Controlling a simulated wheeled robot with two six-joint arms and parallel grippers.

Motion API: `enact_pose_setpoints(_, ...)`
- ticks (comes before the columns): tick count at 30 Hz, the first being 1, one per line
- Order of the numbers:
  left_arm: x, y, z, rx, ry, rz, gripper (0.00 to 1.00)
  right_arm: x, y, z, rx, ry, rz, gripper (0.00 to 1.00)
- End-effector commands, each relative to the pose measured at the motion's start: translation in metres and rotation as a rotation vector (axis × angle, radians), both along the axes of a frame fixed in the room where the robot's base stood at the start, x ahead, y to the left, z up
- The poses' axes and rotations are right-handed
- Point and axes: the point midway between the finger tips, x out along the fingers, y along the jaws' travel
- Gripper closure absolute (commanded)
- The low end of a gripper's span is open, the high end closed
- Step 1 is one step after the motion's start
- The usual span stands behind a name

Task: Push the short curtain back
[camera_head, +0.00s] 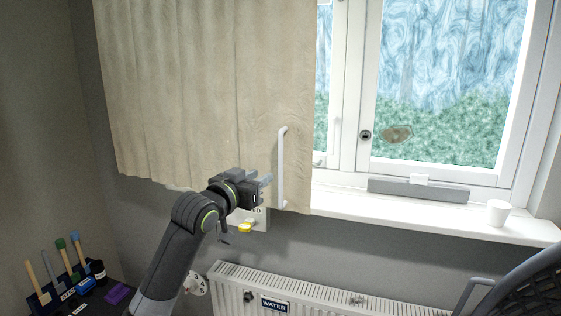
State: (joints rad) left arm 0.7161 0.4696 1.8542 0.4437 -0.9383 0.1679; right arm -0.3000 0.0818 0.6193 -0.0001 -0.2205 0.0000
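The short beige curtain (205,90) hangs over the left part of the window and ends a little below the sill. A white upright bar handle (282,167) is near its right edge. My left gripper (266,181) is in front of the lower curtain, just left of the handle's lower half. Its fingers look spread, with nothing between them. They seem apart from the handle, but the depth gap is hard to judge. My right gripper is out of view.
The white sill (400,210) holds a grey bar (418,190) and a white cup (498,213). A radiator (320,295) with a WATER sign is below. A dark mesh object (525,280) fills the lower right. Tools stand in a rack (65,285) at lower left.

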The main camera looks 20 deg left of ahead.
Motion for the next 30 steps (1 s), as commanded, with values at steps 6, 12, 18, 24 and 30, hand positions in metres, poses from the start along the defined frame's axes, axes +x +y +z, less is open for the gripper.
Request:
enact_pose_setpoints(6,0.033,-0.008,0.002,-0.003,0.002,0.0,0.71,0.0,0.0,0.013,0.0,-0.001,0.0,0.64)
enact_pose_setpoints(12,0.061,-0.014,0.003,-0.002,0.0,0.0,0.71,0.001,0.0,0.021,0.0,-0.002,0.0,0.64)
enact_pose_setpoints(18,0.085,-0.02,0.002,0.0,0.0,0.0,0.71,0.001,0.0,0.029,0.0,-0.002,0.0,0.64)
enact_pose_setpoints(24,0.101,-0.024,0.001,-0.001,0.0,0.0,0.71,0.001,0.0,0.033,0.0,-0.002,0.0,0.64)
enact_pose_setpoints(30,0.106,-0.025,0.0,0.001,0.0,0.0,0.71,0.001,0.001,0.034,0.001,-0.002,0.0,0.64)
